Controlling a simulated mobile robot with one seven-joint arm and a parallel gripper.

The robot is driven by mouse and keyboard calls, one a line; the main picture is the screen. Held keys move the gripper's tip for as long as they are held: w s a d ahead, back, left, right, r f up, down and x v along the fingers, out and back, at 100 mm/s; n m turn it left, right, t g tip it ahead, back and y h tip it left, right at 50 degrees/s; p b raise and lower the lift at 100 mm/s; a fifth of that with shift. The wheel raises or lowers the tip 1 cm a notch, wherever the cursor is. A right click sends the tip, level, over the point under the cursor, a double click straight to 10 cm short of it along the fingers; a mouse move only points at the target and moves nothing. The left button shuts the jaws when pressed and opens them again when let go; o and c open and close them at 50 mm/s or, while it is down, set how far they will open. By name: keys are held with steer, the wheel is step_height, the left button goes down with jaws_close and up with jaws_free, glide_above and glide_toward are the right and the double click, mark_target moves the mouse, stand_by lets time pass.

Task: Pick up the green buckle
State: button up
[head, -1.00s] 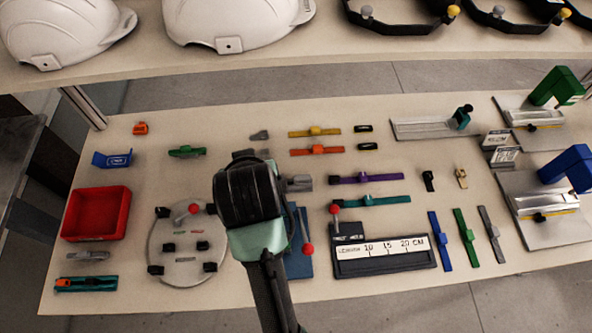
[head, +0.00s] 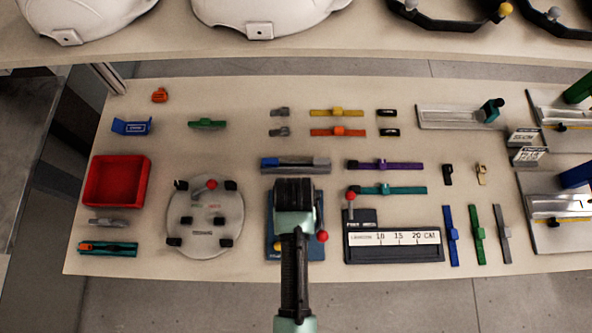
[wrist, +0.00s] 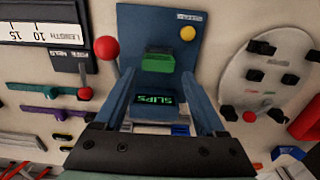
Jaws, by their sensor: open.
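A small green block (wrist: 158,60), which looks like the green buckle, sits on a blue fixture (wrist: 205,45) in the wrist view. Below it the fixture has a dark display with green letters reading "SLIPS" (wrist: 152,103). My gripper (wrist: 160,77) is open, its two fingers apart on the left and right of the block and display, apparently above them. I cannot tell the height gap. In the head view my gripper (head: 294,196) covers the middle of the blue fixture (head: 269,238), hiding the block. Another green piece (head: 207,124) lies alone at the back left of the table.
The fixture has a red-knobbed lever (head: 322,236) beside my gripper. A round grey plate (head: 205,240) with black blocks stands left, a black length gauge (head: 393,252) right. A red tray (head: 117,181) is far left. Bare table (head: 225,150) lies behind the plate.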

steer(key=shift+s+d+f+p, duration=0.15)
steer(key=shift+f+p, duration=0.25)
steer(key=shift+f, duration=2.1)
jaws_close()
steer(key=shift+r, duration=0.15)
